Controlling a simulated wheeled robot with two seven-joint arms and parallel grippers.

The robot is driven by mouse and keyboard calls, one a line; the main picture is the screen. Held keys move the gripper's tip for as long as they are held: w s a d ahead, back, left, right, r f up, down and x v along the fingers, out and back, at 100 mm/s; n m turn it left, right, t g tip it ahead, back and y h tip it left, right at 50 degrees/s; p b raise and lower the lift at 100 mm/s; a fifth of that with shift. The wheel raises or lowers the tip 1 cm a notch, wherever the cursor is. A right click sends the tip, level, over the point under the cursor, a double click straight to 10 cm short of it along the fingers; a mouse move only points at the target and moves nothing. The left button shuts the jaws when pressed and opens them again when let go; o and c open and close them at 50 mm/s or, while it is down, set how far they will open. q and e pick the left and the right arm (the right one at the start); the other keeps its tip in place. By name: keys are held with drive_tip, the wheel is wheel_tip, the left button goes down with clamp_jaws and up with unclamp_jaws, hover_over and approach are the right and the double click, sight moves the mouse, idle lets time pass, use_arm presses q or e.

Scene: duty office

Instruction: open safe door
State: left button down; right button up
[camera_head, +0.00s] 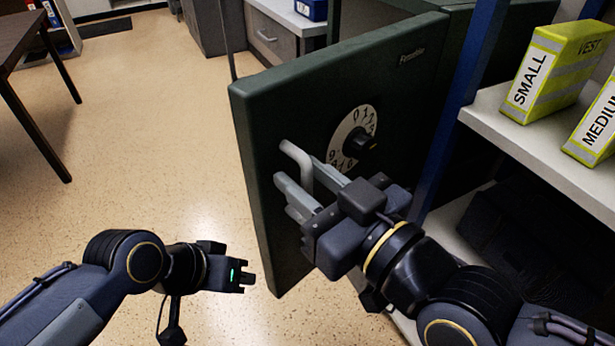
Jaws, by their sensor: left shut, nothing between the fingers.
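The dark green safe door (270,110) stands upright in the head view, its thick left edge standing out over open floor. It carries a round white number dial (341,138) with a black knob and, lower left, a grey bent handle (296,156). My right gripper (294,172) is at the handle, its two fingers apart with the handle's lower part between them. I cannot tell whether either finger touches it. My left gripper (247,278) is shut and empty, low and left of the door.
A shelf (545,145) at the right holds yellow vest boxes (560,65). The blue post (465,95) stands close to the door and my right arm. A dark table (22,40) is at the far left. The floor (160,130) left of the door is clear.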

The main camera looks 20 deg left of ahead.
drive_tip(key=v, duration=0.8)
drive_tip(key=shift+a, duration=0.1)
idle(0.4)
